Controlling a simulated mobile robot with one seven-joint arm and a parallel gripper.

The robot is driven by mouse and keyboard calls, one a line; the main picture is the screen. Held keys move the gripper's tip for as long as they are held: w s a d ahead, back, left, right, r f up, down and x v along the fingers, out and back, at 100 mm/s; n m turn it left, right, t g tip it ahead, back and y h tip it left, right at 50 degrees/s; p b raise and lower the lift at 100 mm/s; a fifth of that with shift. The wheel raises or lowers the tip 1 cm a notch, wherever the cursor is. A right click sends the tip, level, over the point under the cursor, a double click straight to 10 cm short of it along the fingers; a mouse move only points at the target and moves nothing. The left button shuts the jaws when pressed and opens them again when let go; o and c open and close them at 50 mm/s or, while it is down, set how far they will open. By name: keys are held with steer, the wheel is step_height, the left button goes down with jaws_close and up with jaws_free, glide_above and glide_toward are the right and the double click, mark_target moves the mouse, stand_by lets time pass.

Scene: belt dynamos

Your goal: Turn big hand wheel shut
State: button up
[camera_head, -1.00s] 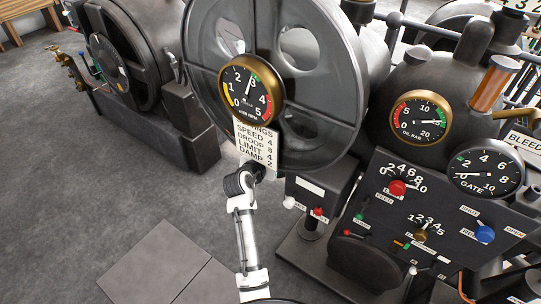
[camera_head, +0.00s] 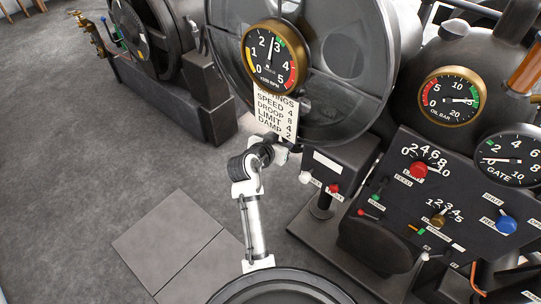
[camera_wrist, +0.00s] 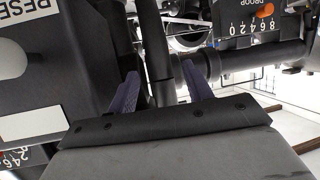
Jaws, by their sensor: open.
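No wheel is clearly identifiable as the big hand wheel. In the head view my arm reaches to below the settings card, and the fingers are hidden there.
The RPM gauge (camera_head: 275,57) and settings card (camera_head: 275,110) are close above my wrist. A small box with a red button (camera_head: 333,189) stands just right. The control panel (camera_head: 450,205) with knobs is farther right. Open grey floor (camera_head: 100,190) lies left.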

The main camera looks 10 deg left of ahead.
steer(key=s+a+b, duration=0.1)
steer(key=s+a, duration=0.2)
steer(key=s, duration=0.4)
steer(key=shift+s, duration=0.15)
